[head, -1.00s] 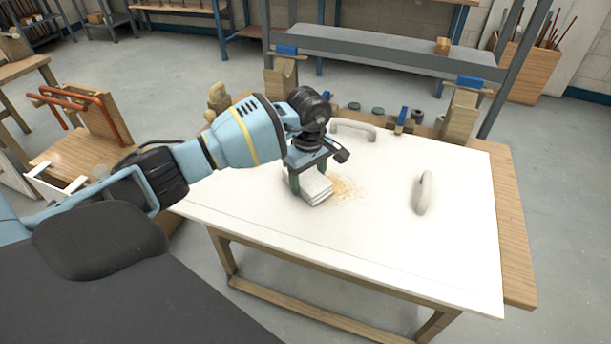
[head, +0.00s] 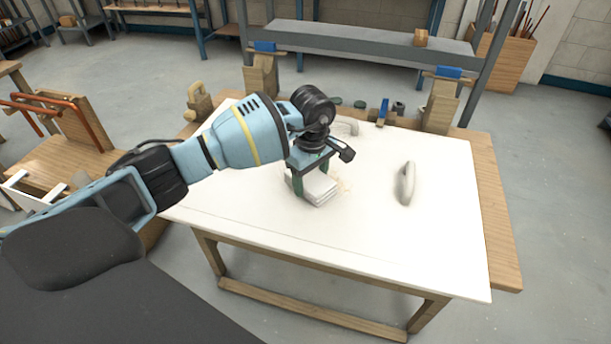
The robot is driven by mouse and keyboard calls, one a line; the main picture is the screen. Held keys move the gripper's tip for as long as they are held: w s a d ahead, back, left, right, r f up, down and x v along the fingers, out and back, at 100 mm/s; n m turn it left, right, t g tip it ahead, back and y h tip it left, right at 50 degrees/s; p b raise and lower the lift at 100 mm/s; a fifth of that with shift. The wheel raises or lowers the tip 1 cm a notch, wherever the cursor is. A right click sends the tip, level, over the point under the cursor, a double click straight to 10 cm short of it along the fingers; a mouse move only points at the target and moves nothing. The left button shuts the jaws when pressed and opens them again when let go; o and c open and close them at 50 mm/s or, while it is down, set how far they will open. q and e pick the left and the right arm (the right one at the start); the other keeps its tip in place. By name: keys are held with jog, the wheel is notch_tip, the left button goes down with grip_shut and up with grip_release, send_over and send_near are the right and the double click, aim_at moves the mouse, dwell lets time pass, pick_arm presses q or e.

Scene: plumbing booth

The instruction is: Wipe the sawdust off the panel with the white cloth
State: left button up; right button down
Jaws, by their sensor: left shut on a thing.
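The white panel (head: 430,240) lies flat on the wooden bench. My left gripper (head: 311,182) points down over its middle and is shut on the folded white cloth (head: 318,193). The cloth is low, at the panel's surface; whether it presses on it I cannot tell. A faint trace of sawdust (head: 343,186) shows just right of the cloth. Anything under the cloth is hidden. My right gripper is not in view.
A grey handle (head: 407,183) stands on the panel's right part, and another (head: 346,128) at the back, partly behind my arm. Wooden clamp blocks (head: 440,105) and small tools (head: 383,112) line the bench's back edge. The panel's front is clear.

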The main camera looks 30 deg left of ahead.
aim_at(336, 183)
pick_arm(q)
jog(key=shift+w+d+f, duration=0.1)
jog(key=shift+w+d, duration=0.1)
jog(key=shift+d, duration=0.95)
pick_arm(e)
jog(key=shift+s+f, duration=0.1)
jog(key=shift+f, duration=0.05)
pick_arm(q)
jog(key=shift+d, duration=0.15)
jog(key=shift+w+d+b, duration=0.15)
jog(key=shift+w+d, duration=0.1)
jog(key=shift+d, duration=0.5)
jog(key=shift+w+d+b, duration=0.15)
jog(key=shift+w+d, duration=0.05)
jog(key=shift+d, duration=0.55)
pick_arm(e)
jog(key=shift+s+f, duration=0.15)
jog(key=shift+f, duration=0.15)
pick_arm(q)
jog(key=shift+r, duration=0.2)
jog(key=shift+d, duration=0.1)
jog(key=shift+w+d+f+b, duration=0.1)
jog(key=shift+w+d+b, duration=0.15)
jog(key=shift+d, duration=0.55)
jog(key=shift+w+d+f+b, duration=0.15)
jog(key=shift+d+b, duration=0.1)
jog(key=shift+d, duration=0.55)
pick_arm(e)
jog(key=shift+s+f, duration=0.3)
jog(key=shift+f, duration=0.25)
